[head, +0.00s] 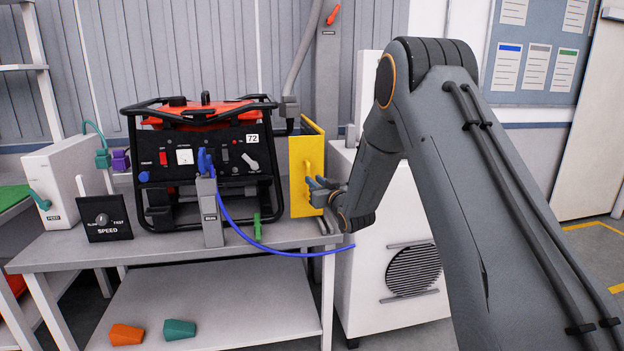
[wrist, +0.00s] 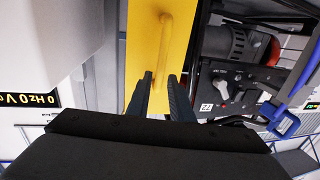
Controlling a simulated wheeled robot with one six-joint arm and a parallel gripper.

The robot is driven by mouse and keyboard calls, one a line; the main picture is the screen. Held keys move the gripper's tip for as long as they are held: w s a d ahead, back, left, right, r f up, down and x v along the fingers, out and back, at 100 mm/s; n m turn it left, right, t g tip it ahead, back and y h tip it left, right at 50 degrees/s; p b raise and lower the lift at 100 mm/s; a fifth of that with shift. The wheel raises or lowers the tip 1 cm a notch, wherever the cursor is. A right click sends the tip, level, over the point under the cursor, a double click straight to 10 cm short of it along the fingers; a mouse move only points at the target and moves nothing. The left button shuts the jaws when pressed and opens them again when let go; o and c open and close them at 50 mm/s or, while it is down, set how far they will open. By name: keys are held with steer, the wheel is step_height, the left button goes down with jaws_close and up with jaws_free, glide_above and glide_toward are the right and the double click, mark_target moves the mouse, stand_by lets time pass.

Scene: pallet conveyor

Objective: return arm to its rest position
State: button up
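My gripper (head: 316,183) is at the right side of the yellow panel (head: 300,180), close to its handle (head: 307,160). In the wrist view the two dark fingers of my gripper (wrist: 163,77) are apart, with yellow showing between them. The yellow handle (wrist: 163,45) runs down toward the fingertips; I cannot tell whether they touch it. My arm comes in from the right of the head view, bent down toward the panel.
A generator (head: 205,160) in a black frame stands left of the panel on a grey table (head: 90,250). A blue cable (head: 290,253) hangs across the table's front edge. A white cabinet (head: 410,230) stands behind my arm.

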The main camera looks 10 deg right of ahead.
steer(key=shift+v, duration=0.8)
steer(key=s+d+m+g+h+p, duration=0.1)
steer(key=s+g+p, duration=0.3)
steer(key=s, duration=2.3)
steer(key=s+d+m+g+h+p, duration=0.2)
steer(key=s+g, duration=1.1)
steer(key=s, duration=1.4)
steer(key=shift+d+f+h+p, duration=0.45)
steer(key=shift+d+h+p, duration=0.6)
steer(key=shift+d, duration=0.2)
